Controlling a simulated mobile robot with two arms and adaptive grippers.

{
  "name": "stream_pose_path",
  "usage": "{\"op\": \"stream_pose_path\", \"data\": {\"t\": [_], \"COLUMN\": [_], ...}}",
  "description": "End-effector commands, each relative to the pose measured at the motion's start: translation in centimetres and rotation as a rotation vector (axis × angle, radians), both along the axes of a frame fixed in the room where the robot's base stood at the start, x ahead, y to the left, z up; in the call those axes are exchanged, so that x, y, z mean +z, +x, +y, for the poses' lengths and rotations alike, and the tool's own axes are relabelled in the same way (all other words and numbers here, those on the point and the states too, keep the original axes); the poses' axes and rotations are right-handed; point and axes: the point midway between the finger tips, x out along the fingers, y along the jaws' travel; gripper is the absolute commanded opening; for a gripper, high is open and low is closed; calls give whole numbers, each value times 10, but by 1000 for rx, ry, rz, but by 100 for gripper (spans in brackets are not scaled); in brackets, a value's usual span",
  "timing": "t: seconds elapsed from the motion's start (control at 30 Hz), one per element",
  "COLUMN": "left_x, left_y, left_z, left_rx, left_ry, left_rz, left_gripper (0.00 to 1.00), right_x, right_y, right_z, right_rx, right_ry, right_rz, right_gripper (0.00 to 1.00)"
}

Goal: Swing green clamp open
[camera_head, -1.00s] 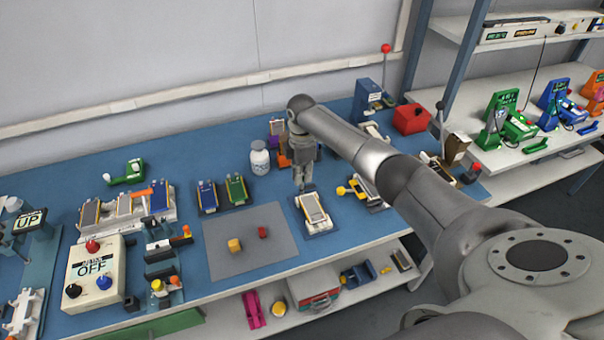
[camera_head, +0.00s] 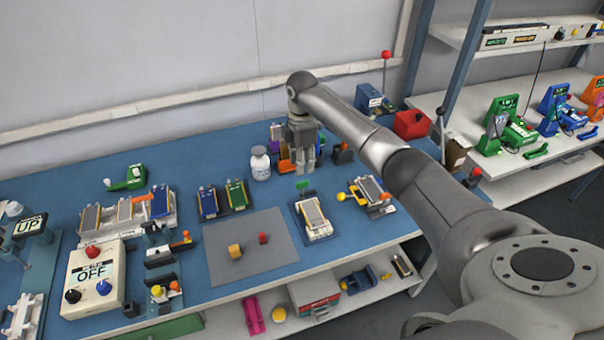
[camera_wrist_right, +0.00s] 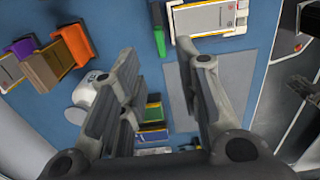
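A small green clamp piece (camera_head: 302,184) stands at the back end of a white fixture (camera_head: 316,228) holding a pale flat cell, right of the grey mat. In the right wrist view the green piece (camera_wrist_right: 158,28) lies along the left side of the fixture (camera_wrist_right: 212,20). My right gripper (camera_head: 304,165) is open and empty, just behind and above the green piece. In the wrist view its two fingers (camera_wrist_right: 158,65) are wide apart, with the green piece beyond them and no contact visible. My left gripper is not in view.
A white bottle (camera_head: 260,164) stands left of my right gripper, with orange and purple holders (camera_wrist_right: 76,45) close by. Blue and green cells stand to the left. A fixture with a yellow knob (camera_head: 368,192) is at the right. The grey mat (camera_head: 262,266) holds two small blocks.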

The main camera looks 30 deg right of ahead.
Motion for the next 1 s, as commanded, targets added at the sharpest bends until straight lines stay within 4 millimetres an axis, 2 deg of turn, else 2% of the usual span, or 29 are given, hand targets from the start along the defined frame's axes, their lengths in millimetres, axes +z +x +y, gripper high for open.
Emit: {"op": "stream_pose_path", "data": {"t": [0.03, 0.13, 0.33, 0.87, 1.0], "left_x": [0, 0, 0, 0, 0], "left_y": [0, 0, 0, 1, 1], "left_z": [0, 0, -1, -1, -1], "left_rx": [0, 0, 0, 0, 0], "left_ry": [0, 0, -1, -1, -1], "left_rz": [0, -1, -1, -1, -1], "left_gripper": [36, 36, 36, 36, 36], "right_x": [11, 27, 44, 45, 35], "right_y": [1, 1, 0, 0, -3], "right_z": [0, 0, 0, 0, 8], "right_rx": [0, 0, 0, 0, 0], "right_ry": [-1, 0, 1, 1, -3], "right_rz": [-3, -3, 0, 1, 3], "right_gripper": [31, 31, 31, 31, 31]}}
